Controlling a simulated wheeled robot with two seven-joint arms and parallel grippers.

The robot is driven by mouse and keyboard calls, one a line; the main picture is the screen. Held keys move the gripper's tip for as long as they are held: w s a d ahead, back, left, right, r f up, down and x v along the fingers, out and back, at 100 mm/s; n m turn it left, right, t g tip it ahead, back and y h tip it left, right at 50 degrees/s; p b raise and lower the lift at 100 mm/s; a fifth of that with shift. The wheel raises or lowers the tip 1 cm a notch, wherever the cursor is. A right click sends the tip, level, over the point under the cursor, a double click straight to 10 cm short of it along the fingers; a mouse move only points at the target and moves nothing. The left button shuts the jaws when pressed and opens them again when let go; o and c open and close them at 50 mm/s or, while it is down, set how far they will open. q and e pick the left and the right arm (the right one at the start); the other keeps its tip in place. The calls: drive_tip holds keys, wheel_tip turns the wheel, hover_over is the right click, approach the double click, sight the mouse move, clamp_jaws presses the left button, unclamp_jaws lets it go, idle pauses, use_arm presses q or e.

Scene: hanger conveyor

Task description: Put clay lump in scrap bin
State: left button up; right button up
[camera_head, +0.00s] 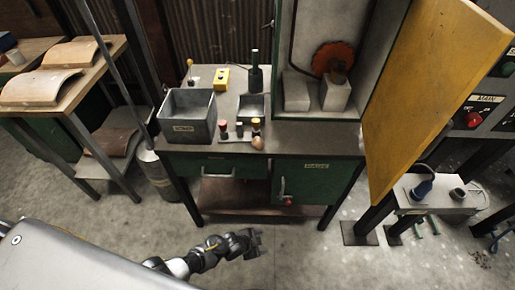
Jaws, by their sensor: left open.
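A small round tan lump (258,142), which looks like the clay lump, sits at the front edge of the green workbench (300,143), right of several small coloured-top items. A large open grey bin (188,129) with a front label stands at the bench's left end. It looks like the scrap bin, but its label is too small to read. My left gripper (253,242) is open and empty. It is in front of the bench, below the bench top and well apart from the lump. My right gripper is out of view.
A smaller grey tray (252,107) and a yellow box (221,79) are behind the lump. A tall cabinet with an open yellow door (430,90) stands at right. A side table with curved tan sheets (45,87) is at left.

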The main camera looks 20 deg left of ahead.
use_arm(q)
drive_tip(key=w+d+r+m+h+b, duration=0.2)
drive_tip(key=w+d+r+m, duration=0.3)
drive_tip(key=w+d+r, duration=0.3)
drive_tip(key=w+d+r+m+g+h+b, duration=0.1)
drive_tip(key=w+d+r+m+h, duration=0.1)
drive_tip(key=w+d+r+m, duration=0.3)
drive_tip(key=w+d+r+m+h+b, duration=0.1)
drive_tip(key=w+d+r+m+h, duration=0.15)
drive_tip(key=d+r+m, duration=0.45)
wheel_tip(320, 180, up, 26)
drive_tip(key=m+g+y+b, duration=0.2)
drive_tip(key=m+y+b, duration=1.05)
drive_tip(key=m, duration=2.05)
hover_over(260, 141)
drive_tip(key=s+d+p, duration=0.3)
drive_tip(key=y, duration=0.3)
drive_tip(key=shift+h, duration=0.3)
drive_tip(key=b+x, duration=0.1)
drive_tip(key=x, duration=0.5)
drive_tip(key=shift+w+d+f, duration=0.1)
drive_tip(key=shift+w, duration=0.1)
drive_tip(key=shift+x, duration=2.55)
drive_tip(key=shift+t, duration=0.3)
drive_tip(key=c, duration=1.2)
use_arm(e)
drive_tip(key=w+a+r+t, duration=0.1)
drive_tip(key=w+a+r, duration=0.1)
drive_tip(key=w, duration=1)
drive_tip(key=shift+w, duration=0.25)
